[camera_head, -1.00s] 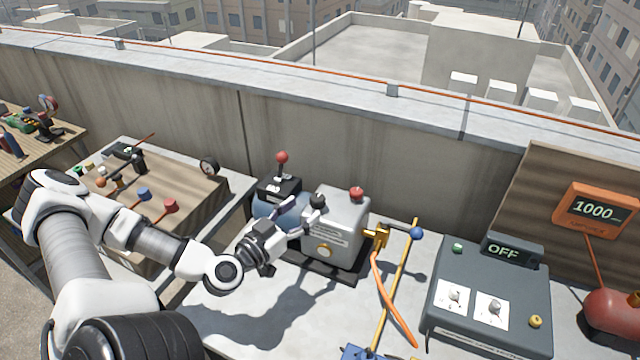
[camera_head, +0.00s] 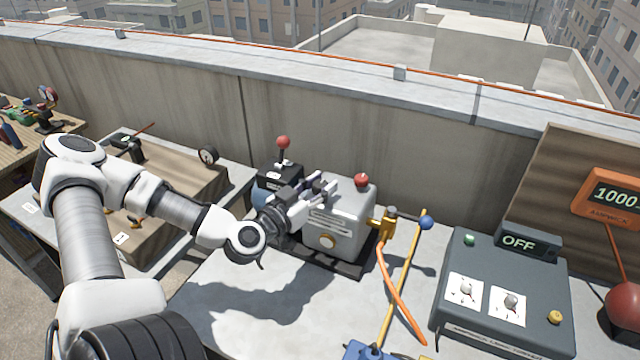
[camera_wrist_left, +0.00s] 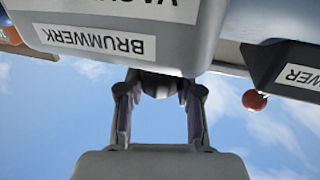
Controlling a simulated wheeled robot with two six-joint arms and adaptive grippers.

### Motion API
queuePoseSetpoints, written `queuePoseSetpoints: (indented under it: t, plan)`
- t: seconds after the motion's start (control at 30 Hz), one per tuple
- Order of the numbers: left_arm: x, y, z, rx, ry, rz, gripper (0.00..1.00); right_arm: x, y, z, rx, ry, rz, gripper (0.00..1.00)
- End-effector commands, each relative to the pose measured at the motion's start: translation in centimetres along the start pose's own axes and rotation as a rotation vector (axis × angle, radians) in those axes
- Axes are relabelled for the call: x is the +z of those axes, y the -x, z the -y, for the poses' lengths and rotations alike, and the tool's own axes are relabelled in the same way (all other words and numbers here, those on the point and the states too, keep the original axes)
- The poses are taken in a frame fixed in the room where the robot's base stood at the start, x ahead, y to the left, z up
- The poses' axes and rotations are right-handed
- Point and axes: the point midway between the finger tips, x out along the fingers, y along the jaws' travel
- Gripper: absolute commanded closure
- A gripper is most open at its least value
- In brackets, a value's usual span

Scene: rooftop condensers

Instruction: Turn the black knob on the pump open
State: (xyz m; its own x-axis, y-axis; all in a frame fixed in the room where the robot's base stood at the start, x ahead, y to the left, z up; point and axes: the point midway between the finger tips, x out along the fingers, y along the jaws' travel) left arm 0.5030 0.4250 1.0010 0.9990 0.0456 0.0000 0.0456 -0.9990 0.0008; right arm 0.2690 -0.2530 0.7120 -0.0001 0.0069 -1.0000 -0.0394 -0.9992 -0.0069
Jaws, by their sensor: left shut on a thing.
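The grey pump (camera_head: 345,215) stands on a dark base in the middle of the table; its underside-up body and BRUMWERK label (camera_wrist_left: 98,40) fill the top of the left wrist view. The black knob (camera_wrist_left: 160,85) is a dark shape between the fingertips in the left wrist view. In the head view the fingers mostly hide it. My left gripper (camera_head: 326,188) is at the pump's upper left and is shut on the knob, one finger on either side. My right gripper is not in view.
A red knob (camera_head: 361,180) sits on the pump's top. A red-tipped lever (camera_head: 283,142) stands behind my gripper. A brass fitting (camera_head: 383,223) with an orange hose is to the right, then a control box (camera_head: 500,275) reading OFF. The front left tabletop is clear.

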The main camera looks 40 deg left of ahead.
Motion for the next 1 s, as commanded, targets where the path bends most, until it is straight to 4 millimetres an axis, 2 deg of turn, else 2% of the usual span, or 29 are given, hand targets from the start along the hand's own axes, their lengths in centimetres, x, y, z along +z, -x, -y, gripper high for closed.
queuePoseSetpoints:
  t: [0.57, 1.0]
  plan:
    - [0.3, 0.0, -0.3, -0.103, -0.007, 0.004, 1.0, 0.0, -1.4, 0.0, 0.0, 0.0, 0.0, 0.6]
    - [0.3, -0.1, -0.4, -0.372, -0.012, 0.0, 1.0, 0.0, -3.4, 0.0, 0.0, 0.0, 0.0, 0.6]
